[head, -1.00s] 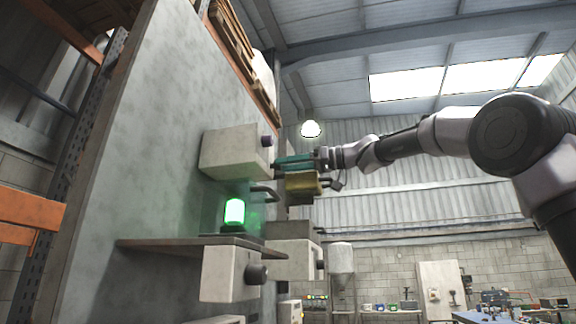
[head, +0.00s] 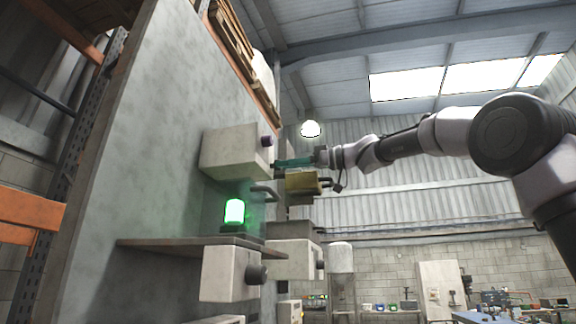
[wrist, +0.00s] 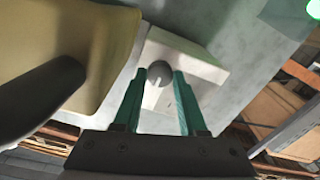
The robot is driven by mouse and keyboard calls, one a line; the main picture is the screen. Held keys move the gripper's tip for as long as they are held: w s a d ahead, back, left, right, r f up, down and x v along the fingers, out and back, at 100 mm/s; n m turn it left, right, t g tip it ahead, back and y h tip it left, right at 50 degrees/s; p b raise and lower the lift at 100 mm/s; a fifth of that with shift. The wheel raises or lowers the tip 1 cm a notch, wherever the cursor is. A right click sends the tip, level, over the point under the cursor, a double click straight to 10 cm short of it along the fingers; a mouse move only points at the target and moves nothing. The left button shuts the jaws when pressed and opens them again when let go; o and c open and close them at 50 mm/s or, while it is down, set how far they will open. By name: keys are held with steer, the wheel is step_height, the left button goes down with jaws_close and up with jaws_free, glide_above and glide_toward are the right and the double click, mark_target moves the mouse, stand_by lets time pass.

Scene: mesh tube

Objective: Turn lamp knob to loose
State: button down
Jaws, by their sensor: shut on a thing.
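The green lamp (head: 234,211) is lit above the wall shelf; its green glow also shows in the top right corner of the wrist view (wrist: 314,8). In the wrist view, a round dark grey knob (wrist: 158,72) with a pale mark sits on a light box (wrist: 207,70). My gripper (wrist: 167,76) is shut on this knob, with one teal finger on each side. In the head view, my gripper (head: 278,163) reaches in from the right to the edge of the upper light box (head: 232,152). The gripped knob is not clearly visible there.
A yellow box (head: 303,182) with a dark handle is close beside my gripper. Below the shelf (head: 180,244) is another box with a dark knob (head: 256,273). The right side has open room.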

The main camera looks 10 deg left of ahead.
steer(key=shift+f, duration=0.15)
steer(key=shift+c, duration=2.3)
jaws_free()
steer(key=shift+d, duration=0.1)
steer(key=s+d, duration=0.1)
steer(key=d, duration=0.9)
steer(key=shift+s+d, duration=0.2)
steer(key=shift+d, duration=0.1)
